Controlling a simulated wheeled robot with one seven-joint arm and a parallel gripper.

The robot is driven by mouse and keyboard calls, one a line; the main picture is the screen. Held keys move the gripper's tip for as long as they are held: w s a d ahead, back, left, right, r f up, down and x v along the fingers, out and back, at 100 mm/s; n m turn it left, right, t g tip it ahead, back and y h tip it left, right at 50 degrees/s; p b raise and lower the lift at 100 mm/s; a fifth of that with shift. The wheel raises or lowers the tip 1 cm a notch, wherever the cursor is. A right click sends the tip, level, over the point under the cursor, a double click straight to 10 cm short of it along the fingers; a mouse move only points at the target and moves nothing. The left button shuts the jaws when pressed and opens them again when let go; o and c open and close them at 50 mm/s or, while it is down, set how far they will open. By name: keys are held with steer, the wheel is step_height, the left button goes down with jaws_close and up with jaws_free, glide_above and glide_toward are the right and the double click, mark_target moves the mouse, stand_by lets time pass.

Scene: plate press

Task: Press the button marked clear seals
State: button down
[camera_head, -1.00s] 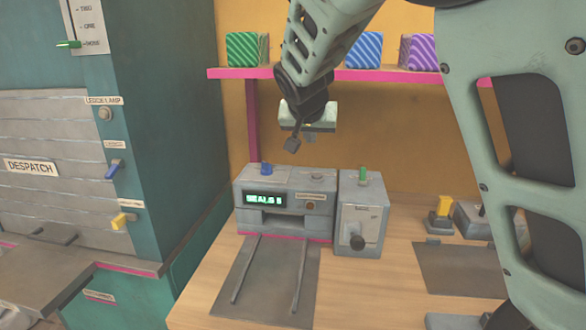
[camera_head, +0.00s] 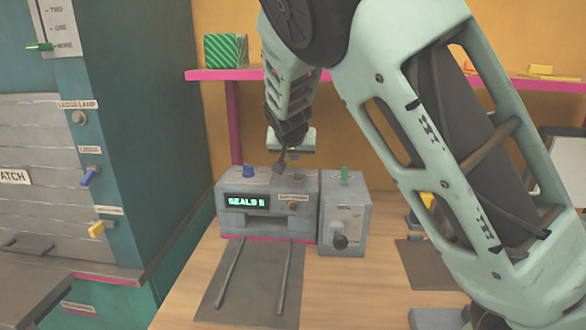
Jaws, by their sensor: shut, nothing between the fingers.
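The grey press (camera_head: 265,228) stands on the wooden bench, with a lit green display (camera_head: 247,201) that reads "SEALS" and a character I cannot make out for sure. On its front right is a small brownish round button (camera_head: 293,206) under a pale label (camera_head: 293,197), too small to read. A blue knob (camera_head: 249,171) sits on its top left. My gripper (camera_head: 280,162) is shut and empty, pointing down just above or at the press's top right; I cannot tell whether it touches. It hides part of that top.
A grey box (camera_head: 343,222) with a green knob and a black knob stands right of the press. A grey plate with two rails (camera_head: 252,285) lies in front. A pink shelf (camera_head: 215,75) runs behind. A teal cabinet (camera_head: 130,150) stands left. My arm covers the right side.

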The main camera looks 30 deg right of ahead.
mark_target(295, 176)
steer(key=shift+f, duration=1.95)
steer(key=shift+s+f, duration=0.1)
steer(key=shift+f, duration=0.65)
steer(key=shift+s+a+f, duration=0.15)
steer(key=shift+s+f, duration=0.1)
steer(key=shift+f, duration=0.05)
steer(key=shift+r, duration=0.35)
step_height(295, 176, up, 5)
steer(key=p, duration=0.3)
steer(key=shift+w, duration=0.15)
steer(key=v, duration=0.9)
steer(key=shift+r, duration=0.25)
